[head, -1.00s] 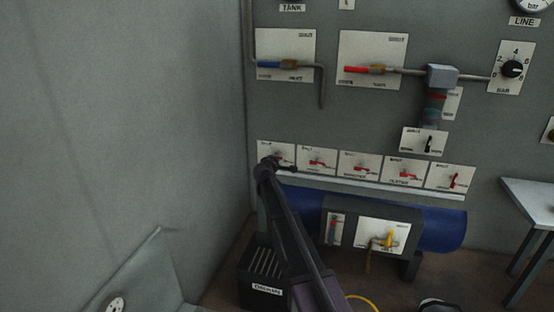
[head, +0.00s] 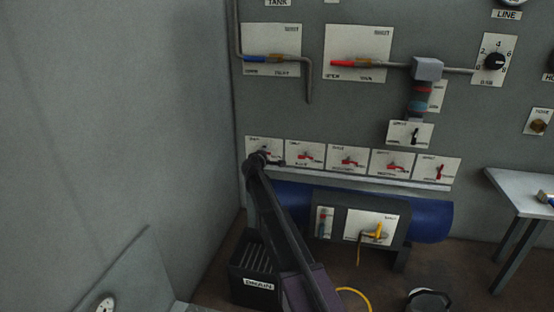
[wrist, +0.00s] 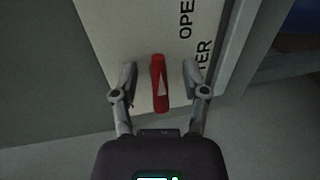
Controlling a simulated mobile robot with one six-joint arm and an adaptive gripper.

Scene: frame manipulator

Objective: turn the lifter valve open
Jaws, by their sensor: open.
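In the wrist view, a red valve handle (wrist: 159,84) stands out from a white label plate (wrist: 120,25). The plate shows the letters "OPE" and "TER"; the rest is cut off. My gripper (wrist: 158,74) is open, with one finger on each side of the handle and a gap visible on both sides. In the head view, my gripper (head: 264,159) is at the leftmost plate (head: 252,144) of the lower valve row, largely covering its handle.
More red-handled valves (head: 348,160) continue the row to the right. A ledge (head: 360,182) and a blue tank (head: 431,221) lie below. A grey wall (head: 120,140) stands close on the left. A black drain box (head: 254,268) and a table (head: 525,185) are nearby.

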